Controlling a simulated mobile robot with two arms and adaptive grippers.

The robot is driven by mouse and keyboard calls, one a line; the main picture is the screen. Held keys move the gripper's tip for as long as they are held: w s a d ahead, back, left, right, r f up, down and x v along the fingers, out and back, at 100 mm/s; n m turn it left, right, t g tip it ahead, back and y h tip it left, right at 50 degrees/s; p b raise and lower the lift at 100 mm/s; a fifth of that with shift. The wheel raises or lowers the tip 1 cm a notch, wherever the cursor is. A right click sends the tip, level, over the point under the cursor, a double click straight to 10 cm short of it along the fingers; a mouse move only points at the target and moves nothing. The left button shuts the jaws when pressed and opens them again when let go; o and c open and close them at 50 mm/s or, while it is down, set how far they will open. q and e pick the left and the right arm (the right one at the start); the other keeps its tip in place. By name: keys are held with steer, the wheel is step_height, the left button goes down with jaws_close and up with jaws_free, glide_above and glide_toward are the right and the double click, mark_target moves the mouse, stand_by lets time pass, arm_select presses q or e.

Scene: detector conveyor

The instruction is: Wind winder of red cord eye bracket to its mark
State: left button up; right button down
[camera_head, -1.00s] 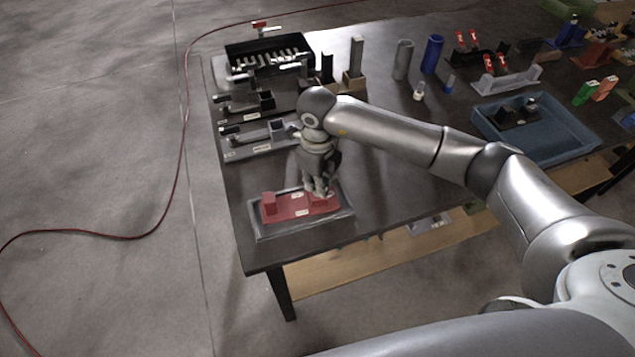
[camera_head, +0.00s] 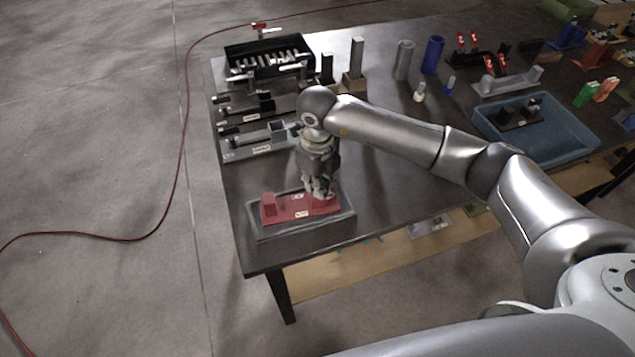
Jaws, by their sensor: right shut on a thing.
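The red bracket (camera_head: 285,209) lies in a grey tray (camera_head: 262,234) at the table's near left corner. It has a raised red block at its left end and small white labels on its base. My right gripper (camera_head: 321,194) points down over the right end of the bracket. It is shut on a part there, taken to be the winder, which the fingers mostly hide. The cord and the mark cannot be made out at this size. My left gripper is not in view.
Grey bracket fixtures (camera_head: 262,140) stand behind the tray, with a black bin (camera_head: 240,60) of metal parts farther back. A blue tray (camera_head: 560,150) and several upright cylinders stand to the right. The table's near edge is close to the grey tray.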

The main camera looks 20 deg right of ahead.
steer(key=shift+m+b, duration=0.45)
steer(key=shift+m, duration=0.55)
stand_by(3.2)
stand_by(0.4)
steer(key=c, duration=1.5)
jaws_free()
steer(key=shift+c, duration=0.2)
steer(key=shift+r, duration=0.1)
step_height(320, 180, up, 12)
